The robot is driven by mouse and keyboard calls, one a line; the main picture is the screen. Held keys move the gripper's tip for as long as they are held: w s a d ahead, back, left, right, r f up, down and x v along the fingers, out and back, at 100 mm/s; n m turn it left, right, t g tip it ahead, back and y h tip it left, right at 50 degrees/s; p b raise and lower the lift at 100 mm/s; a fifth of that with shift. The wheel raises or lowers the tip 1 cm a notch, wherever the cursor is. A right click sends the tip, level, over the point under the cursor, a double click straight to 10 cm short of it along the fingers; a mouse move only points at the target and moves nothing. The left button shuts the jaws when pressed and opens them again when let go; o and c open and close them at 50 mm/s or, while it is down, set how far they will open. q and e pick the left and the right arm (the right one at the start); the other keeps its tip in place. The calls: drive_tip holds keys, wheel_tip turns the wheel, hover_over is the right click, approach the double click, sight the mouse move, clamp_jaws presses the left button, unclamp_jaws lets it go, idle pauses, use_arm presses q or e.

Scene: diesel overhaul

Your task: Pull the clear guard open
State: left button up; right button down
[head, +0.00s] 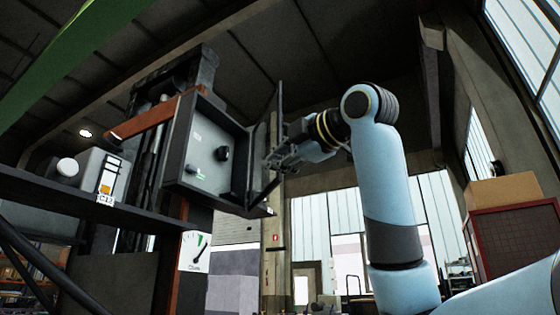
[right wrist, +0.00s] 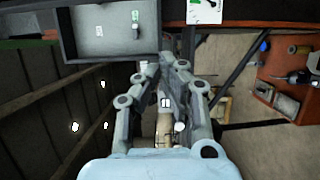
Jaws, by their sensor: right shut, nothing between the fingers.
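A dark grey control box (head: 185,150) hangs at the middle left in the head view, its face towards me. Inside are a black knob (head: 222,153) and a small switch with a green mark (head: 198,174). The clear guard (head: 277,110) shows as a thin dark frame standing out from the box's right side, seen nearly edge-on; its clear pane is hard to make out. My right gripper (head: 275,162) is beside this frame; whether it touches it I cannot tell. In the right wrist view the gripper (right wrist: 178,68) is shut and empty, below the box (right wrist: 85,45).
A shelf (head: 90,200) carrying a white labelled unit (head: 100,172) runs left of the box. A dial plate (head: 195,251) hangs below it. A red cabinet with a cardboard box (head: 505,190) on top stands at the far right.

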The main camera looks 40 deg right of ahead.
sight(274, 174)
drive_tip(key=w+p, duration=0.2)
drive_tip(key=w, duration=0.6)
drive_tip(key=d, duration=0.1)
drive_tip(key=s+d, duration=0.1)
drive_tip(key=d, duration=0.1)
drive_tip(key=shift+s+d, duration=0.25)
drive_tip(key=shift+s, duration=0.15)
drive_tip(key=shift+s+d, duration=0.1)
drive_tip(key=shift+d, duration=0.05)
